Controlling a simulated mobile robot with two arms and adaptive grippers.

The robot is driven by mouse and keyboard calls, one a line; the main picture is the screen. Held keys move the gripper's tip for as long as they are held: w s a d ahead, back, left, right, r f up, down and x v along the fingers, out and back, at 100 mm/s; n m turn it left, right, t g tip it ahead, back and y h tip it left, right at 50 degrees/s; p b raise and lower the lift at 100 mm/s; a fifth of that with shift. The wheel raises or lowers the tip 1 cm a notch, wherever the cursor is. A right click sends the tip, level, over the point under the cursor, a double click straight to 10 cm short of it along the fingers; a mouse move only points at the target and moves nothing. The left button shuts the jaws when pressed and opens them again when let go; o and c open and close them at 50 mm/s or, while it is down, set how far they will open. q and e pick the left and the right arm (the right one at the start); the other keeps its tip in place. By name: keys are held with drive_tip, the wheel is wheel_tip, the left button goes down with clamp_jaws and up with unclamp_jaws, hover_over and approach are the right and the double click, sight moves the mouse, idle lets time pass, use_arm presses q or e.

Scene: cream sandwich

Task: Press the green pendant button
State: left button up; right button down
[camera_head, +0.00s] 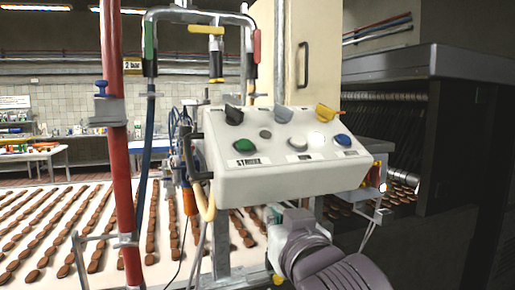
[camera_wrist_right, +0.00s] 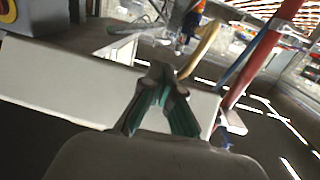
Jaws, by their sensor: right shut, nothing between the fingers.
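The green button (camera_head: 243,145) is the left one in the lower row on the sloped face of the pale control pendant (camera_head: 285,184). It sits above a label reading START. A white button (camera_head: 297,144) and a blue button (camera_head: 342,140) are to its right. My right gripper (camera_head: 276,214) is below the pendant's lower edge, below and right of the green button and apart from it. In the right wrist view its fingertips (camera_wrist_right: 160,72) are together and empty, in front of a pale slab. The green button cannot be made out there. My left gripper is not in view.
Black, grey and yellow switches (camera_head: 327,112) stand along the pendant's top. A red post (camera_head: 118,150) and hanging cables are left of it. A conveyor (camera_head: 90,232) with rows of brown biscuits runs behind. A dark machine (camera_head: 440,150) fills the right.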

drive_tip(key=s+a+r+t+y, duration=0.1)
drive_tip(key=s+r+t+y, duration=0.1)
drive_tip(key=s+r, duration=1)
drive_tip(key=shift+r+n+t, duration=0.4)
drive_tip(key=shift+r+t, duration=0.25)
drive_tip(key=shift+t, duration=0.15)
drive_tip(key=shift+w, duration=0.1)
drive_tip(key=p, duration=0.4)
hover_over(249, 166)
drive_tip(key=shift+s+d+r, duration=0.1)
drive_tip(key=shift+s+r, duration=0.25)
drive_tip(key=shift+r, duration=0.05)
drive_tip(key=shift+w+f, duration=0.3)
drive_tip(key=shift+f, duration=0.35)
drive_tip(key=shift+f, duration=0.15)
